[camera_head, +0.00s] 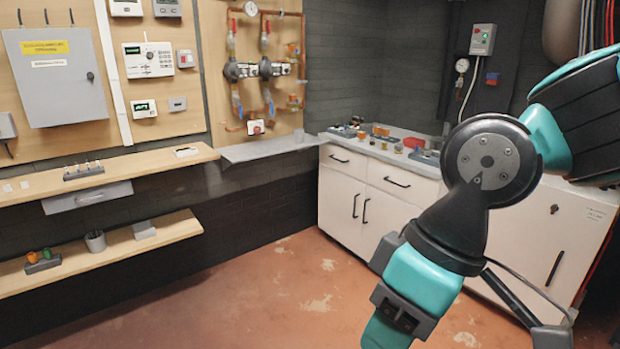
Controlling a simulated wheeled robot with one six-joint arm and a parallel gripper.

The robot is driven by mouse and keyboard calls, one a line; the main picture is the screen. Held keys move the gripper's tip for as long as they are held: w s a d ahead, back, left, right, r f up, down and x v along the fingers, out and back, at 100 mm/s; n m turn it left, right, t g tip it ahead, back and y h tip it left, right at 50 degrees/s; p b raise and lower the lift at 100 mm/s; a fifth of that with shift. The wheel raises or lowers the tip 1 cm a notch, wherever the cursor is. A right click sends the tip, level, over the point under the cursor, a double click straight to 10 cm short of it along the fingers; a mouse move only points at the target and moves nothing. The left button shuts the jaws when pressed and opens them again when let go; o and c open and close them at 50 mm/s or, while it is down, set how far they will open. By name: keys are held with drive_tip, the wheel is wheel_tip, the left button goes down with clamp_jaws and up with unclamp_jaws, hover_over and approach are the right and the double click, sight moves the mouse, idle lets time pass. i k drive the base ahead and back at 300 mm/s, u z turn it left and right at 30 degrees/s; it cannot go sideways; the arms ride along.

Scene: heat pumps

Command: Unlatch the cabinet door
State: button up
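A grey wall cabinet (62,90) with a yellow label hangs on the wooden board at the left. Its door looks closed, with a small dark round latch (90,76) on the right edge. White floor cabinets (342,200) stand at the back right with dark bar handles and closed doors. A white door (540,240) at the right has a small dark round fitting (553,209) and a long dark handle. I cannot tell which of these the task means. My arm crosses the right side and runs out at the bottom edge.
Two wooden shelves (150,164) run along the left wall, holding small parts. Copper pipes and gauges (268,70) are on the back wall. Several small items lie on the white cabinets' worktop. The reddish floor (250,290) is clear in the middle.

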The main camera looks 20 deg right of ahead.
sight(554, 208)
drive_tip(key=z, duration=0.6)
drive_tip(key=i, duration=1.95)
drive_tip(key=z, duration=0.6)
